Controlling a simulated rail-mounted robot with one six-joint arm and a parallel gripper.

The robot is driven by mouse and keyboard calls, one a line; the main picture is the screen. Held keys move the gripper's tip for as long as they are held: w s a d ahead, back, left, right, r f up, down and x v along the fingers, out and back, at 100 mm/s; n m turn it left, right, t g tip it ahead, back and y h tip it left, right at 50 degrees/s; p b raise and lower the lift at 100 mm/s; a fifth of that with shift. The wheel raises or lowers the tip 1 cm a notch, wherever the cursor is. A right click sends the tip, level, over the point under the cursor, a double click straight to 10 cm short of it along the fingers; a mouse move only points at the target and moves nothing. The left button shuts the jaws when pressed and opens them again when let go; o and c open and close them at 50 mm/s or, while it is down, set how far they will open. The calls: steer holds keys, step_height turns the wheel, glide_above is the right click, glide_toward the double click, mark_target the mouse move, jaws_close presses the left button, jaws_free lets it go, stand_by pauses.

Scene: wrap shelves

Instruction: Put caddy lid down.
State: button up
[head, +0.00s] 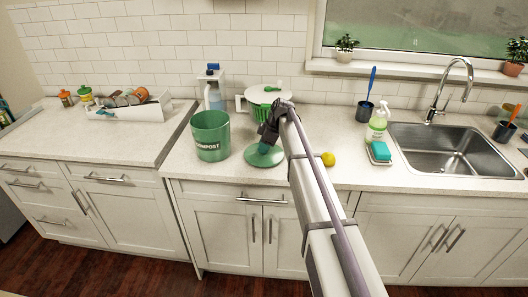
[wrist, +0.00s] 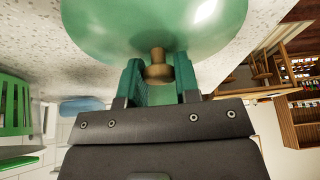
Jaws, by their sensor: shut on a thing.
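The caddy lid is a round green disc (head: 262,160) in the head view, low at the counter to the right of the compost caddy. It fills the top of the wrist view (wrist: 150,25), with its brass knob (wrist: 158,70) between my fingers. My gripper (head: 268,143) is shut on the knob, over the lid. The green caddy (head: 210,138), marked COMPOST, stands upright with its top open. I cannot tell whether the lid touches the counter.
A green and white colander or pot (head: 263,98) stands behind my gripper. A lemon (head: 328,159) lies to the right, then a soap dish with a teal sponge (head: 381,150), a soap bottle (head: 377,122) and the sink (head: 450,150). A white dish rack (head: 135,108) stands at left.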

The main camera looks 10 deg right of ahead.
steer(key=o, duration=1)
steer(key=shift+c, duration=0.2)
steer(key=shift+r, duration=0.4)
steer(key=p+v, duration=1.1)
steer(key=v, duration=0.1)
steer(key=s+a+f+m+h+b, duration=0.1)
steer(key=s+m, duration=0.6)
steer(key=s, duration=1.1)
steer(key=s+a+f+m+g+h, duration=0.1)
steer(key=s+m, duration=0.6)
steer(key=s, duration=1.2)
steer(key=shift+s+a+f+m+h+b, duration=0.2)
steer(key=shift+a+f+m+h+b, duration=0.2)
steer(key=shift+a+f+h, duration=0.6)
